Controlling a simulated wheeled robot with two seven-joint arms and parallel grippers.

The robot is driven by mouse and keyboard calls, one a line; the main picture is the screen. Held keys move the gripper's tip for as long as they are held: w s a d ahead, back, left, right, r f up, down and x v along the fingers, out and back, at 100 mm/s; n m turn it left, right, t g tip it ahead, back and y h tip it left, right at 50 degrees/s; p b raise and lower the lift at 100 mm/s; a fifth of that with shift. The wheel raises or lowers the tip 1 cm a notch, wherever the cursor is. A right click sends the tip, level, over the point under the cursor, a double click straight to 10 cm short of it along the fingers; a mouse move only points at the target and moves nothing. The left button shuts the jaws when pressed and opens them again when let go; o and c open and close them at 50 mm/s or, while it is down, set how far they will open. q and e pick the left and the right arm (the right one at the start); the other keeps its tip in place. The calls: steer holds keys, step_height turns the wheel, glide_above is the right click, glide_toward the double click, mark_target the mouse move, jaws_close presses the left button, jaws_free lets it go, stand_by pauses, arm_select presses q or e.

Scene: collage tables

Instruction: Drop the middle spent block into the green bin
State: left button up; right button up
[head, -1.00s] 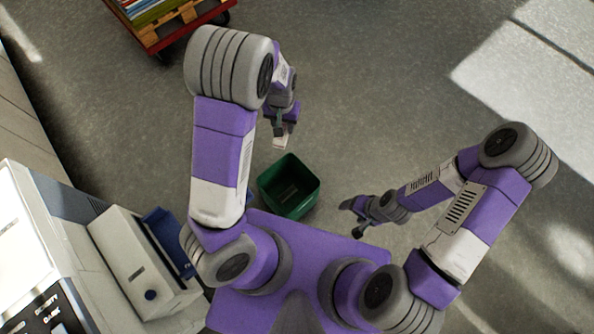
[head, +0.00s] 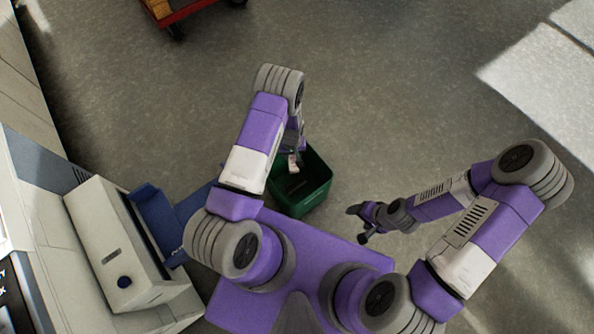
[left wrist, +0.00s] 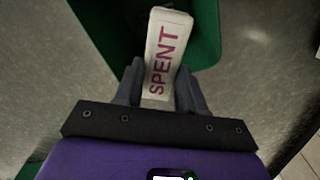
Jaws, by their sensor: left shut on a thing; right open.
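The spent block (left wrist: 166,48) is white with "SPENT" in magenta letters. My left gripper (left wrist: 160,88) is shut on it, and the block points away from the fingers in the left wrist view. In the head view the block (head: 293,163) shows small at the end of my left arm, over the left part of the green bin (head: 318,190). The bin is square and open-topped and stands on the floor; its wall also shows behind the block in the left wrist view (left wrist: 205,30). My right gripper (head: 358,222) is open and empty, to the right of the bin.
A white machine (head: 115,245) with a blue tray (head: 160,220) stands at the left. A red cart (head: 185,10) with a wooden pallet is at the top edge. The grey floor beyond and right of the bin is clear.

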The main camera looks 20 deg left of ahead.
arm_select(q)
step_height(320, 180, down, 6)
steer(key=b, duration=0.3)
steer(key=shift+r+b, duration=0.2)
steer(key=shift+b, duration=0.2)
steer(key=o, duration=1.1)
steer(key=shift+r, duration=0.15)
step_height(320, 180, up, 7)
steer(key=p, duration=0.3)
steer(key=shift+r, duration=0.15)
